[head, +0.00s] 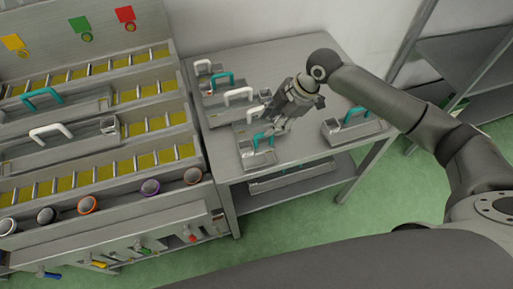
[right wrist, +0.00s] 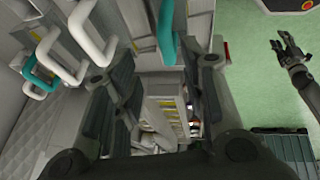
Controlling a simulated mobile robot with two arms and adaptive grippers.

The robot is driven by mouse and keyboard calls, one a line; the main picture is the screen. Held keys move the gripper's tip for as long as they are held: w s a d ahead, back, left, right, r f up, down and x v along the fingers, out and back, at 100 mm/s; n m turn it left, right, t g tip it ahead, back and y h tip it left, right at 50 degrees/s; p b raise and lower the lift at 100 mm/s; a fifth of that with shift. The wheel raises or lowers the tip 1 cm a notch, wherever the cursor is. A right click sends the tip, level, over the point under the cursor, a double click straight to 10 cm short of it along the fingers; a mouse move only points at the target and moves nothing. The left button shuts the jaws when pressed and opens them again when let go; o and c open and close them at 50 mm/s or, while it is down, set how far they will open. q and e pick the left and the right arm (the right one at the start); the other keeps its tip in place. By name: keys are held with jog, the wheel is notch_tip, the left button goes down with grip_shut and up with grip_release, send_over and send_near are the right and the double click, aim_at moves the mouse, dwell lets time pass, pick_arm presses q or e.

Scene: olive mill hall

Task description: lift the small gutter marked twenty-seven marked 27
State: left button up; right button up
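Several small metal gutters with white or teal handles stand on a grey table (head: 305,150). No number 27 is readable, so I cannot tell which gutter bears it. My right gripper (head: 273,122) reaches down over the table near the front-left gutter (head: 258,158), which has a teal handle (head: 262,138). In the right wrist view its fingers (right wrist: 168,72) are spread and empty, with a teal handle (right wrist: 166,35) ahead of the gap. My left gripper (right wrist: 285,45) shows at the right of that view, over the floor, fingers apart; the head view does not show it.
Another teal-handled gutter (head: 350,125) stands at the table's right, with bare tabletop between. White-handled gutters (head: 238,95) stand close by at the left. A stepped rack (head: 150,125) borders the table's left side. A metal shelf (head: 465,55) stands at the right.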

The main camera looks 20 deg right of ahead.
aim_at(263, 133)
jog(key=shift+a+f, duration=0.35)
jog(key=shift+f, duration=0.3)
jog(key=shift+a+f+p, duration=0.2)
jog(key=shift+f+p, duration=0.15)
jog(key=x, duration=0.2)
jog(key=p+x, duration=0.1)
jog(key=shift+s+a+f, duration=0.2)
jog(key=shift+s+f, duration=0.05)
jog(key=shift+w+a+f, duration=0.1)
jog(key=shift+f, duration=0.3)
grip_shut()
